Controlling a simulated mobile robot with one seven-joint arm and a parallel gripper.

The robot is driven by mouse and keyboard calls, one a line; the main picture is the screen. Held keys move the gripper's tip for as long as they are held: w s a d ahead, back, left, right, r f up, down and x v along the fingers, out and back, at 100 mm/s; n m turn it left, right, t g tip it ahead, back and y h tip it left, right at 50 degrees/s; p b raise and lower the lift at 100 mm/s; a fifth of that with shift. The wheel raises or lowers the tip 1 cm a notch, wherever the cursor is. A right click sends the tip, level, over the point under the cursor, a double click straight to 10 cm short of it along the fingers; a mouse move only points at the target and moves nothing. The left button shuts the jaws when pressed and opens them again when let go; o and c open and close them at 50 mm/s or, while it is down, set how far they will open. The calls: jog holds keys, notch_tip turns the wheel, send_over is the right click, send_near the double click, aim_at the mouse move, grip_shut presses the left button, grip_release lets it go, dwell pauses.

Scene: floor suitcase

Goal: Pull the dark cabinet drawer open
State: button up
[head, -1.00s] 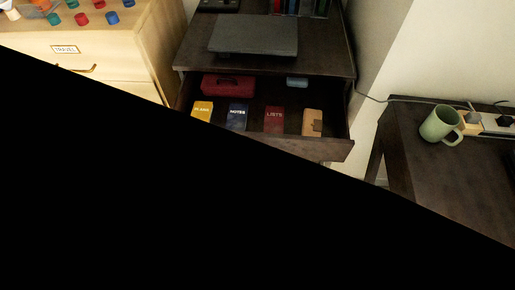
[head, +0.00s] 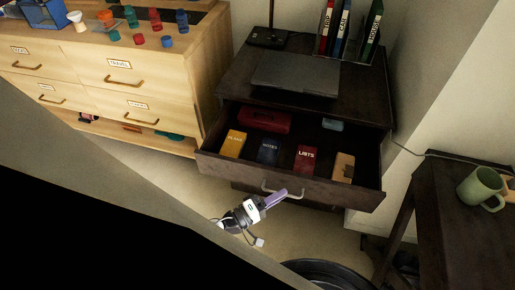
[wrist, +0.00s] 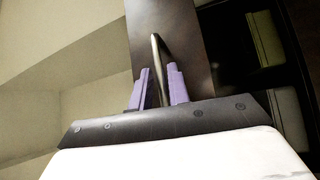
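The dark cabinet (head: 300,104) stands at the middle right in the head view. Its top drawer is pulled well out, and its front panel (head: 335,194) and contents show. A pale metal handle (head: 293,195) is on the drawer front; it also shows edge-on in the wrist view (wrist: 156,50). My gripper (head: 279,196) is at the handle in front of the drawer. In the wrist view, its purple fingers (wrist: 160,80) stand close together, one on each side of the handle bar.
The drawer holds a red case (head: 264,122), a yellow book (head: 233,144), other notebooks and a tan clipboard-like item (head: 343,167). A light wooden dresser (head: 120,75) stands left. A dark side table (head: 440,200) with a green mug (head: 481,188) stands right. Floor shows between.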

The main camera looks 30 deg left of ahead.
jog(key=b+v, duration=0.2)
jog(key=v, duration=1)
jog(key=shift+b, duration=0.35)
